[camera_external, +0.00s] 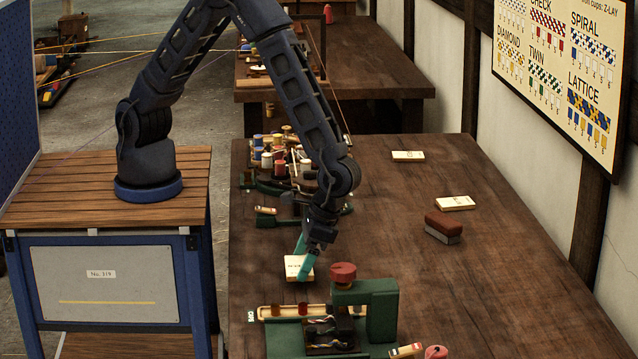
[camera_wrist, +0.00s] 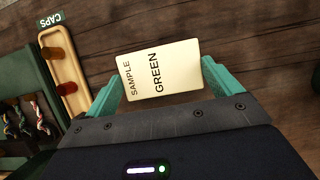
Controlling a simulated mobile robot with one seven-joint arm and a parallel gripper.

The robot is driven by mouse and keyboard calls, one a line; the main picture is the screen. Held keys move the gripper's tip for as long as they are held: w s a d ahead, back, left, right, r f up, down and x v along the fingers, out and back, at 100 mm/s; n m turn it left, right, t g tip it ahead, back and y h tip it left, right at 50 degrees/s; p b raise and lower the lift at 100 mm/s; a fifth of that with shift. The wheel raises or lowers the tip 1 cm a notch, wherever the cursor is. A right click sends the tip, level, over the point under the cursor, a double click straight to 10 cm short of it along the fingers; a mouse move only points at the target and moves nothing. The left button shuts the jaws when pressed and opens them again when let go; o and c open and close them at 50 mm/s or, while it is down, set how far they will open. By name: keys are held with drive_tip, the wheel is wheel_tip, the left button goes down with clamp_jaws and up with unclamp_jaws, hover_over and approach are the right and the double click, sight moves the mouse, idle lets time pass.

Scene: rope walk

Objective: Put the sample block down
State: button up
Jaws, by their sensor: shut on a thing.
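The sample block (camera_wrist: 170,62) is a cream, flat-faced block lettered "SAMPLE GREEN" in the wrist view. My gripper (camera_wrist: 161,85) is shut on it, one teal finger at each side edge. In the external view the block (camera_external: 294,269) is at the near left part of the wooden table, just behind the green machine, with my gripper (camera_external: 306,262) at its right side. I cannot tell whether its underside touches the table.
The green machine (camera_external: 374,308) with a red knob and the caps tray (camera_external: 275,313) stand close in front. Other cream blocks (camera_external: 408,156) (camera_external: 455,203) and a brush (camera_external: 443,229) lie to the right. Spools (camera_external: 267,160) stand behind. The table's middle is clear.

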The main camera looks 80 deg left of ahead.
drive_tip(key=shift+f, duration=1)
drive_tip(key=shift+f, duration=0.1)
drive_tip(key=o, duration=0.7)
